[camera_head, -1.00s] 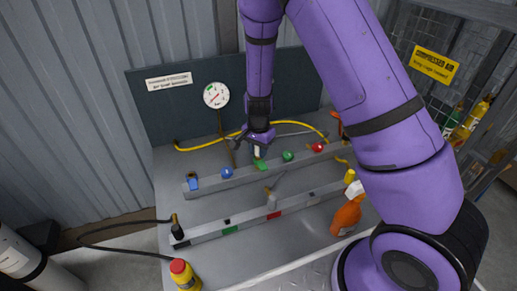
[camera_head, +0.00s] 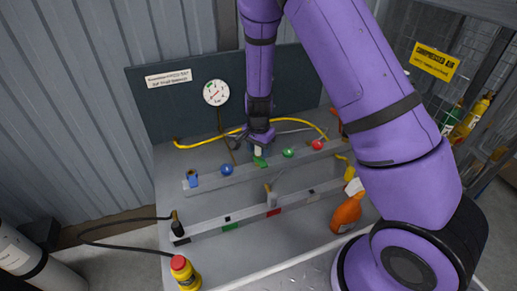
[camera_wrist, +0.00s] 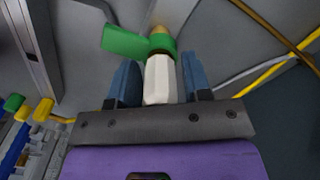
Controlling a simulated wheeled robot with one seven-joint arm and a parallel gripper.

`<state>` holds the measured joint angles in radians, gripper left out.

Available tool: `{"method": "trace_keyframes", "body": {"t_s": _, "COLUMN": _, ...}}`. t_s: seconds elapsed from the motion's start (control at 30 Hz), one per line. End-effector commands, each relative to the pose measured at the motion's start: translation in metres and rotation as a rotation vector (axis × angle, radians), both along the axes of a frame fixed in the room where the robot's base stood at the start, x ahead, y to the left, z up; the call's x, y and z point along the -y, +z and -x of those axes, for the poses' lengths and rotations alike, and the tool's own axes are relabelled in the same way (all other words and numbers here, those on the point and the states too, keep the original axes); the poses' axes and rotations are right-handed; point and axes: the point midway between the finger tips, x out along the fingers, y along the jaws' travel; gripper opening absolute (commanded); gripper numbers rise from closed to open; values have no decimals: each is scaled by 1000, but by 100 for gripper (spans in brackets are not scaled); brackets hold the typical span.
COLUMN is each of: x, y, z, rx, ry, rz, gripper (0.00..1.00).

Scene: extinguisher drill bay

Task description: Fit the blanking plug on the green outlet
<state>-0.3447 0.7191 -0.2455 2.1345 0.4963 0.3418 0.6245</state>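A white-bodied piece (camera_wrist: 160,80) with a green collar and flag (camera_wrist: 126,41) and a brass end, which looks like the plug, stands at the back rail. The green flag also shows in the head view (camera_head: 260,162). My gripper (camera_head: 259,147) is above it, pointing down. In the wrist view my blue fingers (camera_wrist: 160,85) stand on either side of the white body, with narrow gaps; they look open around it. The front rail carries a green plate (camera_head: 230,227) with a small dark fitting (camera_head: 227,219) above it, apparently the green outlet.
A grey fitting (camera_head: 271,198) stands on the front rail. A black hose (camera_head: 125,246) crosses at left. An orange bottle (camera_head: 346,214) stands at right.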

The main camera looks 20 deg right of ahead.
Motion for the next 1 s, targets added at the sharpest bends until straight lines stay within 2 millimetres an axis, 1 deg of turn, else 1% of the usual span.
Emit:
{"method": "trace_keyframes", "body": {"t_s": 0.03, "x": 0, "y": 0, "z": 0, "rx": 0, "ry": 0, "rz": 0, "gripper": 56}}
{"method": "trace_keyframes", "body": {"t_s": 0.07, "x": 0, "y": 0, "z": 0, "rx": 0, "ry": 0, "rz": 0, "gripper": 58}}
{"method": "trace_keyframes", "body": {"t_s": 0.33, "x": 0, "y": 1, "z": 0, "rx": 1, "ry": 0, "rz": -1, "gripper": 58}}
{"method": "trace_keyframes", "body": {"t_s": 0.47, "x": -1, "y": 10, "z": -1, "rx": 2, "ry": 1, "rz": -2, "gripper": 58}}
{"method": "trace_keyframes", "body": {"t_s": 0.57, "x": -1, "y": 24, "z": -1, "rx": 4, "ry": 2, "rz": -1, "gripper": 58}}
{"method": "trace_keyframes", "body": {"t_s": 0.8, "x": -1, "y": 69, "z": -1, "rx": 4, "ry": 2, "rz": -1, "gripper": 58}}
{"method": "trace_keyframes", "body": {"t_s": 1.0, "x": -1, "y": 97, "z": -1, "rx": 3, "ry": 1, "rz": -1, "gripper": 58}}
